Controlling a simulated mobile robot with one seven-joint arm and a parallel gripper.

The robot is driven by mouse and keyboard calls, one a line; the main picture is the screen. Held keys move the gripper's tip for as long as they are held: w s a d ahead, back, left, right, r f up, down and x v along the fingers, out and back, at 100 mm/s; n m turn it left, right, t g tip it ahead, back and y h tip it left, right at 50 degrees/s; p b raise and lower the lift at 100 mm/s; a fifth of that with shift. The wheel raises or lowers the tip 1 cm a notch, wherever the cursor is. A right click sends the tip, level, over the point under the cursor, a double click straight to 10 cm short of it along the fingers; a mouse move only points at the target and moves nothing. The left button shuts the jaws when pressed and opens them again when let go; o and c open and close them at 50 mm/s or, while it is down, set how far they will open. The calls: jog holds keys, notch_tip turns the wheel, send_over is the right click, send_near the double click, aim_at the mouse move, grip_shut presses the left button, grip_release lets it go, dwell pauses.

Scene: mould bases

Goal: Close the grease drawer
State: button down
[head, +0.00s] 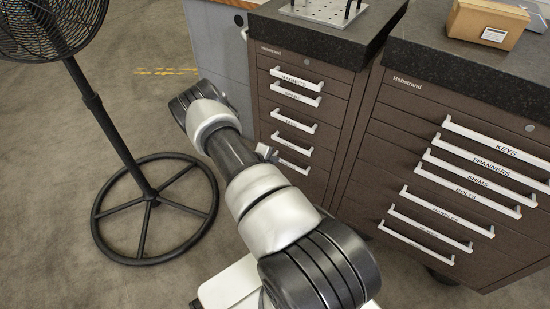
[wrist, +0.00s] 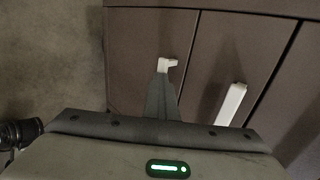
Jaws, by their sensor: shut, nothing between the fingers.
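The left brown cabinet (head: 335,112) has a stack of drawers with white bar handles. Its top label reads MAGNETS; the lower labels are too small or covered to read, so I cannot tell which drawer is the grease drawer. In the head view my arm covers the left part of the lower drawers and most of my gripper. In the wrist view my gripper (wrist: 161,92) is shut and empty, its fingers pointing at the drawer fronts. One white handle (wrist: 168,63) shows right at the fingertips, partly hidden; I cannot tell if they touch. Another handle (wrist: 234,103) lies to the right.
A right brown cabinet (head: 370,150) has drawers labelled KEYS, SPANNERS, SHIMS, BOLTS and others. A cardboard box (head: 487,22) and a perforated plate (head: 322,10) sit on the tops. A black pedestal fan (head: 95,105) stands at left. Grey floor (head: 60,190) is open around it.

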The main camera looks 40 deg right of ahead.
jog(key=shift+w+d+r, duration=0.1)
jog(key=shift+d, duration=0.05)
jog(key=a+f+p+v, duration=0.2)
jog(key=p+v, duration=0.1)
jog(key=v, duration=1)
jog(key=shift+s+p, duration=0.3)
jog(key=shift+s, duration=0.1)
